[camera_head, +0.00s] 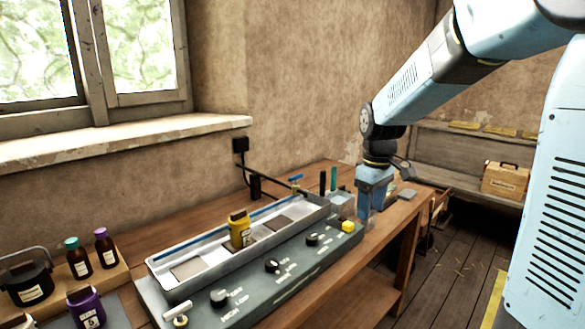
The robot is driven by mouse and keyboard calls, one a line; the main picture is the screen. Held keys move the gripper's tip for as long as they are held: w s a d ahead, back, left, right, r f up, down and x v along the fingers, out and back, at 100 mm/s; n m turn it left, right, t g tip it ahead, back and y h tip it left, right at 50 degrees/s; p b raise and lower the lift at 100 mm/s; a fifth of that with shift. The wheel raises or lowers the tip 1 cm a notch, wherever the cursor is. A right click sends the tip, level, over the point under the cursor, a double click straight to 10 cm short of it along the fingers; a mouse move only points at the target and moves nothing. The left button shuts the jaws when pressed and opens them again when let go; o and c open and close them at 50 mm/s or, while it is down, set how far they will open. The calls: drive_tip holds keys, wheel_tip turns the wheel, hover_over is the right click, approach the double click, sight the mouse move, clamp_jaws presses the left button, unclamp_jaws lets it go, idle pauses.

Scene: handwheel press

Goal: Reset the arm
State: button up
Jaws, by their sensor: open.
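My arm reaches in from the upper right over the wooden workbench (384,262). My gripper (364,215) hangs down at the bench's right end, just right of the control panel. Its two blue fingers point downward and are apart. I see nothing held between them, though the fingertips are small in the view.
A grey panel (245,293) with black knobs and a yellow button (348,226) lies along the bench, with a long tray (165,258) behind it. Bottles and a black pot (28,282) stand at left. A wooden box (502,179) sits at far right.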

drive_tip(key=s+d+r+m+t, duration=0.2)
drive_tip(key=s+r+m, duration=0.1)
drive_tip(key=s, duration=0.7)
drive_tip(key=s+d+r+m+t, duration=0.2)
drive_tip(key=s+r+m+t, duration=0.1)
drive_tip(key=s, duration=0.8)
drive_tip(key=shift+s+d+r+m, duration=0.15)
drive_tip(key=shift+s+r+m, duration=0.1)
drive_tip(key=shift+r+m, duration=0.65)
drive_tip(key=shift+f, duration=0.2)
idle(2.1)
